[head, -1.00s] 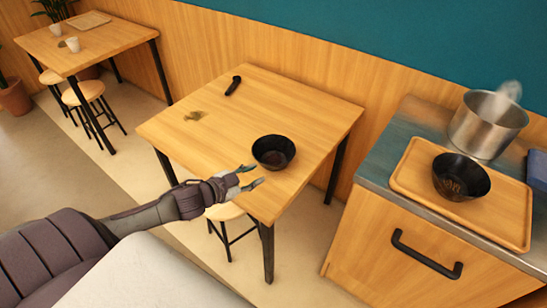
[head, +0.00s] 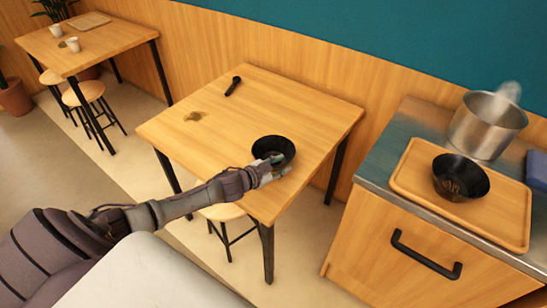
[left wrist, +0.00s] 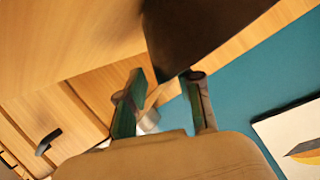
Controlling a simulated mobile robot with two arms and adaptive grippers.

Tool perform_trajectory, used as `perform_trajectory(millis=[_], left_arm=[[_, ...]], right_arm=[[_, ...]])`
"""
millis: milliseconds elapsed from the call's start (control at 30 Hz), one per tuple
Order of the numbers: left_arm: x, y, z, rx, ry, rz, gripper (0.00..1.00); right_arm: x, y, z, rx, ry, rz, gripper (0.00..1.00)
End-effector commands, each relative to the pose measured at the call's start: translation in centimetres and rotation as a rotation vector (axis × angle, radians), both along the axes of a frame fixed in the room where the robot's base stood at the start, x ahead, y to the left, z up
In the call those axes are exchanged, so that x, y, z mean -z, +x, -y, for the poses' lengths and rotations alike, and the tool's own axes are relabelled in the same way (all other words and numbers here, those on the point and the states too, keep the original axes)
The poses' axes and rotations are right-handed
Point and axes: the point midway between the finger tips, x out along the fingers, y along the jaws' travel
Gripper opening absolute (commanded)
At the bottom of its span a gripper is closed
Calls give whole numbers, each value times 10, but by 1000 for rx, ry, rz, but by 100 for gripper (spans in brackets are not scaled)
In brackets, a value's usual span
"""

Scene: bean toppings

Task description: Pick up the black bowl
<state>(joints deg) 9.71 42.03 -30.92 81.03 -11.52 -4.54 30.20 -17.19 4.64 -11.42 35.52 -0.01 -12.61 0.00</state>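A black bowl (head: 270,146) stands on the near wooden table (head: 225,110), close to its right side. My left gripper (head: 275,170) is at the bowl's near right rim and covers part of it. In the left wrist view the two fingers (left wrist: 166,76) are spread apart, and the dark bowl (left wrist: 200,30) shows just past and between their tips. I cannot tell whether the fingers touch it. A second black bowl (head: 460,178) stands on a wooden tray (head: 510,222) at the right. My right gripper is not in view.
A steel pot (head: 487,125) stands behind the tray on the counter (head: 400,125). A dark handle-like object (head: 233,86) and a brown patch (head: 194,116) are on the table. A stool (head: 225,212) stands under the table's front edge. The table's left half is mostly clear.

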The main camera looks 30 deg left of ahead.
Motion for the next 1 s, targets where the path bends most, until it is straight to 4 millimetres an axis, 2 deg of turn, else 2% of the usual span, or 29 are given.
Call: perform_trajectory(millis=[100, 367, 500, 567, 600, 1000], left_arm=[[3, 10, 2, 0, 1, 1, 35], [4, 11, 2, 0, 1, -1, 35], [4, 11, 2, 0, 1, -1, 12], [4, 11, 2, 0, 1, -1, 2], [4, 11, 2, 0, 1, -1, 0], [4, 11, 2, 0, 1, 0, 0]], right_arm=[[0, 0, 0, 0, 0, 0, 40], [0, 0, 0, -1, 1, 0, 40], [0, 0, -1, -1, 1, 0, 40], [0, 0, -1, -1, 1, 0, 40], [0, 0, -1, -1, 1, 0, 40], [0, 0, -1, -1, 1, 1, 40]])
